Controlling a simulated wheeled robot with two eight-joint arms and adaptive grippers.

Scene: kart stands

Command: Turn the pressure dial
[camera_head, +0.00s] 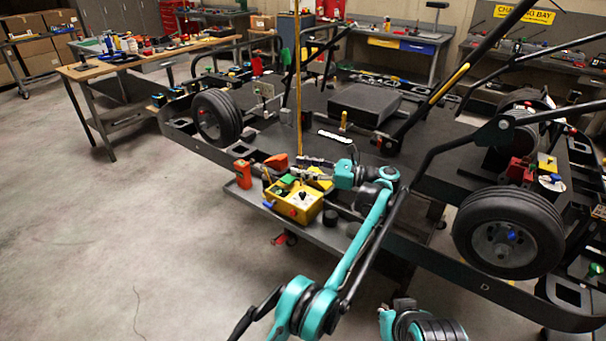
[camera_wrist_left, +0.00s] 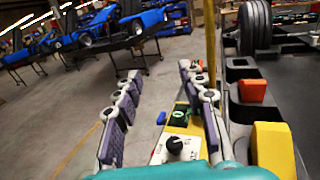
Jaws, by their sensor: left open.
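A yellow control box (camera_head: 284,208) sits on the near shelf of the kart stand, with a small black knob, the dial (camera_head: 302,196), on its top. In the left wrist view the dial (camera_wrist_left: 174,144) stands on a pale plate on the yellow box (camera_wrist_left: 190,127), low between the fingers. A green part is beyond it. My left gripper (camera_head: 305,166) is above and behind the box, fingers pointing left. In the left wrist view my left gripper (camera_wrist_left: 162,72) is open, its padded fingers apart with nothing between the tips. My right gripper is out of view.
An orange-red device (camera_head: 242,174) stands left of the box. A thin yellow pole (camera_head: 298,80) rises behind it. The kart frame with a front wheel (camera_head: 508,233) fills the right. A wooden workbench (camera_head: 150,57) stands back left; the floor at left is clear.

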